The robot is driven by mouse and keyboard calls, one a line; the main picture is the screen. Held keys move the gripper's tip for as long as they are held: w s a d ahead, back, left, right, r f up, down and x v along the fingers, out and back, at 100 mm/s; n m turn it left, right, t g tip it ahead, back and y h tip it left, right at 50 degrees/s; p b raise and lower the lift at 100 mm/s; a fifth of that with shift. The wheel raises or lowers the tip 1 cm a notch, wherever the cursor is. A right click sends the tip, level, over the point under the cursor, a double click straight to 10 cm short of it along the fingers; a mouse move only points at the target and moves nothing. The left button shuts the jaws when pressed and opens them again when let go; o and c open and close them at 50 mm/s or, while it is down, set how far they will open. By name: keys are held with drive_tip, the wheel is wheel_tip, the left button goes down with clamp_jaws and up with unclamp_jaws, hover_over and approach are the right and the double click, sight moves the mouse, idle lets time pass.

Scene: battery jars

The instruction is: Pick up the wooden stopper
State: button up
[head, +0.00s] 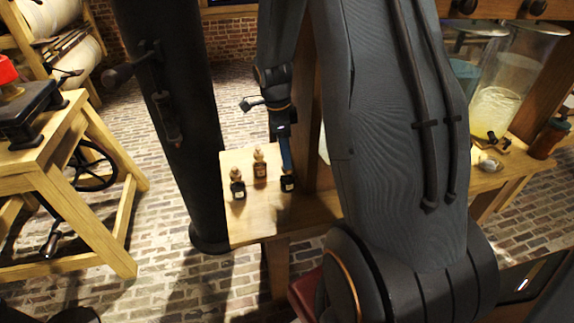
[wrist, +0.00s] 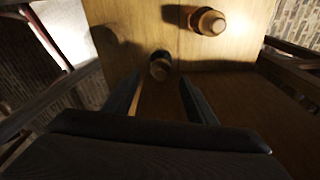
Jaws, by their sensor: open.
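Several small bottles stand on the wooden table in the head view. A dark bottle (head: 238,187) and an amber bottle (head: 260,172) each carry a wooden stopper, one on the dark bottle (head: 236,173) and one on the amber bottle (head: 258,154). Another dark bottle (head: 287,184) stands to their right, its top hidden by my gripper (head: 286,158) just above it. In the wrist view, my gripper (wrist: 160,80) is open. A round stopper (wrist: 160,69) shows just beyond and between its fingertips.
The bottles share a wooden table (head: 258,222); its left front is bare. A wooden post stands right behind my gripper. Glass jars (head: 495,105) stand on the right. A wooden bench (head: 62,135) with a dark device stands at left.

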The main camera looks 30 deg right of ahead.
drive_tip(key=shift+f+p, duration=0.55)
drive_tip(key=shift+f, duration=1.45)
drive_tip(key=c, duration=1.1)
drive_tip(key=shift+r, duration=0.15)
